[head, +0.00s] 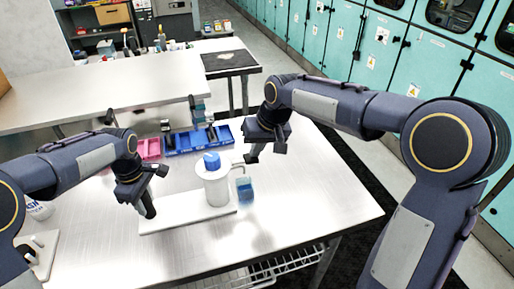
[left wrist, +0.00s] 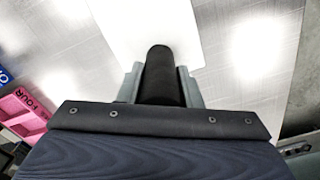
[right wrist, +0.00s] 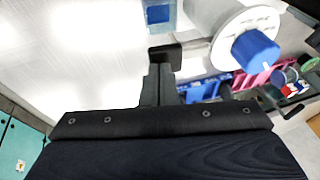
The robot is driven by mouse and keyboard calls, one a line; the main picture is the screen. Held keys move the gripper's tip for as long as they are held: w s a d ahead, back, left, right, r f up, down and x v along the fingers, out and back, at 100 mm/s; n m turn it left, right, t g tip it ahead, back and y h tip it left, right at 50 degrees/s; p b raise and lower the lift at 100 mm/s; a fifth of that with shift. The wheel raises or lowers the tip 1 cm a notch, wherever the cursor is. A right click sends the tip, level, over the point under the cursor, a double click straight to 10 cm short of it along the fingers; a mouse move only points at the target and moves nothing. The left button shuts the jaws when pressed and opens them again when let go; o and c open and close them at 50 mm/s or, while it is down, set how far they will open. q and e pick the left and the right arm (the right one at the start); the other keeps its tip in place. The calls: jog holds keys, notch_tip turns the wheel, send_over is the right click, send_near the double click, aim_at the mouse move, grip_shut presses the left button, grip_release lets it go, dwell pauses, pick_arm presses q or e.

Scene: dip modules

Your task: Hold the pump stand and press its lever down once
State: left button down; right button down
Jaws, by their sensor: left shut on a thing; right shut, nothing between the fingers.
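The pump stand has a long white base plate (head: 185,214), with a white cylinder (head: 214,186) and a blue cap (head: 212,161) at its right part. A black upright grip post (head: 149,208) is at the plate's left end. My left gripper (left wrist: 160,85) is shut on this post, which shows between its fingers in the left wrist view. My right gripper (head: 251,158) is shut and empty, to the right of the blue cap and about level with it.
A small blue container (head: 245,190) stands just right of the cylinder. Blue bins (head: 196,138) and a pink bin (head: 149,148) are behind the stand. A white container (head: 39,210) stands at the far left. The table's front right is clear.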

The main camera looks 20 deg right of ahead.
jog(key=shift+r, duration=0.45)
jog(key=a+v, duration=0.1)
jog(key=v, duration=1.2)
jog(key=shift+w+a+r, duration=0.2)
jog(key=shift+w+a, duration=0.05)
jog(key=shift+w, duration=0.1)
pick_arm(q)
jog(key=c, duration=0.9)
grip_release()
jog(key=shift+c, duration=0.2)
jog(key=shift+r, duration=0.15)
pick_arm(e)
jog(key=shift+r, duration=0.1)
pick_arm(q)
jog(key=shift+r+p, duration=2.85)
jog(key=shift+r, duration=0.8)
pick_arm(e)
jog(key=shift+r, duration=2.75)
